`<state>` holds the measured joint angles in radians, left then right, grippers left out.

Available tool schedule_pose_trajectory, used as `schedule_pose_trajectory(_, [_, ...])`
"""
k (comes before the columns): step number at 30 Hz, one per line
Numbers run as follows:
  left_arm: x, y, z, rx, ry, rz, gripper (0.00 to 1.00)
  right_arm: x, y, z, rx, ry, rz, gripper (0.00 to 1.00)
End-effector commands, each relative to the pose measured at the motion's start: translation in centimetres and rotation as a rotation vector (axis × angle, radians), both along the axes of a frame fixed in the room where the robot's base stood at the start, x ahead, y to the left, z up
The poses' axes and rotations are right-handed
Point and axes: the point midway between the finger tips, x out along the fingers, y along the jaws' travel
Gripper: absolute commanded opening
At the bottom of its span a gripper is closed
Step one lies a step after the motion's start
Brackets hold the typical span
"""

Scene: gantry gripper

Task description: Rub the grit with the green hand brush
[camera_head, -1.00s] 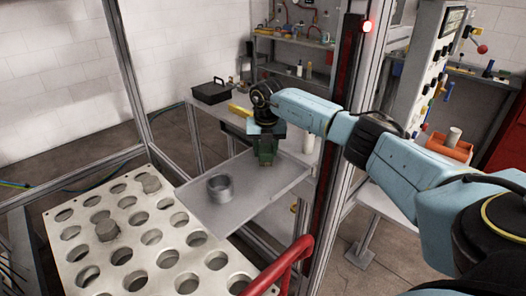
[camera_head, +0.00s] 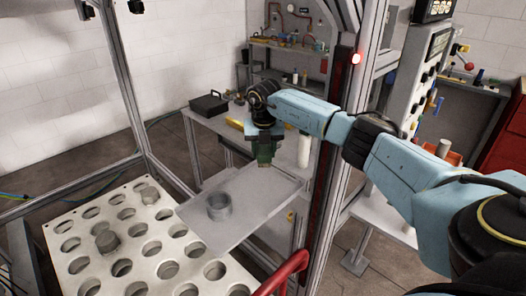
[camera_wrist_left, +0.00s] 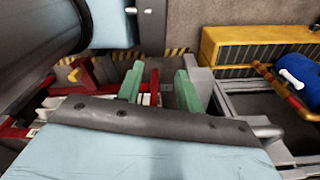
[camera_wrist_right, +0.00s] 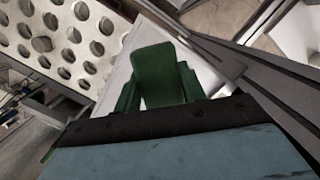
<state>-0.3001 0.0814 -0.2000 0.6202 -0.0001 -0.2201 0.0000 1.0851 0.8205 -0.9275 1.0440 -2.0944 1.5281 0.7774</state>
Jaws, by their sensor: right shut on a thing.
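My right gripper (camera_head: 264,155) is shut on a green block-like thing, taken to be the green hand brush (camera_wrist_right: 155,70), which shows between its green fingers in the right wrist view. In the head view the gripper points down over the far part of a grey tray (camera_head: 190,213). Its bristles are hidden, and I cannot tell whether the brush touches the tray.
A gantry post (camera_head: 320,150) rises right of the tray, and a red rail (camera_head: 285,272) is in front. A black case (camera_head: 209,104) sits behind.

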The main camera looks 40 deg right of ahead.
Motion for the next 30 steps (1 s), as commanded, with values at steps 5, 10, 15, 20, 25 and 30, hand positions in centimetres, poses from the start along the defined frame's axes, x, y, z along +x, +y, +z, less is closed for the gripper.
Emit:
schedule_pose_trajectory(5, [0.0, 0.0, 0.0, 0.000, 0.000, 0.000, 0.36, 0.1, -0.6, 0.7, -0.001, -0.011, -0.011, 0.16])
schedule_pose_trajectory(10, [0.0, 0.0, 0.4, 0.000, 0.000, 0.000, 0.36, 0.1, -0.6, 1.0, 0.000, -0.011, -0.010, 0.16])
schedule_pose_trajectory(15, [0.0, -0.1, 1.8, -0.002, 0.000, 0.001, 0.36, 0.1, -0.6, 2.6, 0.000, -0.011, -0.010, 0.16])
schedule_pose_trajectory(20, [0.0, -0.2, 2.9, -0.003, 0.000, 0.001, 0.36, 0.1, -0.5, 3.8, 0.000, -0.011, -0.010, 0.16])
schedule_pose_trajectory(25, [0.0, -0.2, 2.8, -0.003, 0.000, 0.001, 0.36, 0.1, -0.5, 3.7, 0.000, -0.011, -0.010, 0.16])
schedule_pose_trajectory(30, [0.0, -0.2, 2.7, -0.003, 0.000, 0.001, 0.36, 0.1, -0.5, 3.7, 0.000, -0.011, -0.010, 0.16])
